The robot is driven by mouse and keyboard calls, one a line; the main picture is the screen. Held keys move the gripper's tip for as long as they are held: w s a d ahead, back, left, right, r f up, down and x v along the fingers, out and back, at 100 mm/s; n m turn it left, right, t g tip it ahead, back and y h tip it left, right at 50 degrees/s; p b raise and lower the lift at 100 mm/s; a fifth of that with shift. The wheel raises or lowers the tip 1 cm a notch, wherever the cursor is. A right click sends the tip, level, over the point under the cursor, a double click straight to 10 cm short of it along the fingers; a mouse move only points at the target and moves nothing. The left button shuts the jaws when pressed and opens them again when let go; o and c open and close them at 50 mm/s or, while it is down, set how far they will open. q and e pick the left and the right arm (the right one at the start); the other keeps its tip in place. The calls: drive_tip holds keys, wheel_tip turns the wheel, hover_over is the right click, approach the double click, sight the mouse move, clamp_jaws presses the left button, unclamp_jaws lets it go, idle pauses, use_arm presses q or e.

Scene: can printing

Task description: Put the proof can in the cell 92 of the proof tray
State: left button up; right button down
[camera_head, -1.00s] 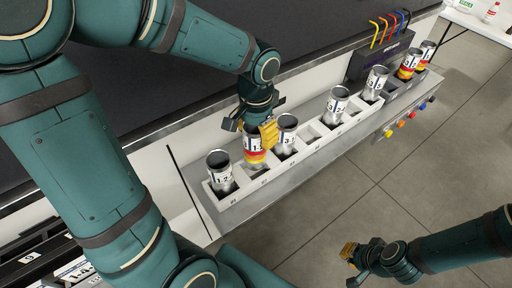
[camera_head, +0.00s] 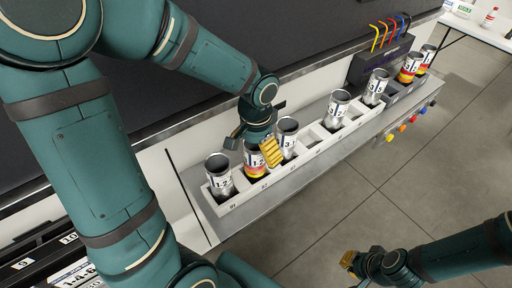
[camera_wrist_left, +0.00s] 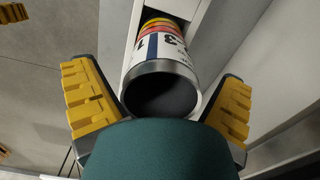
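The proof can (camera_head: 255,161) with a red and yellow lower band stands in the second cell from the near end of the white proof tray (camera_head: 300,167), above a label that looks like 92. It also shows in the left wrist view (camera_wrist_left: 160,70), its open rim toward the camera and its coloured end down in the cell. My left gripper (camera_head: 255,146) is at this can's top, with the fingers spread on either side and gaps between them and the can. My right gripper (camera_head: 352,270) is open and empty over the floor at the lower right.
A silver can (camera_head: 219,174) stands in the near end cell, and another (camera_head: 287,136) just beyond the proof can. Several more cans stand farther along. A dark holder with coloured hooks (camera_head: 381,58) is at the far end. The floor at right is clear.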

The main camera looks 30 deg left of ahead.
use_arm(q)
drive_tip(key=shift+r, duration=0.4)
wheel_tip(320, 180, up, 12)
drive_tip(key=p, duration=0.3)
drive_tip(key=shift+f, duration=0.25)
drive_tip(key=shift+f, duration=0.1)
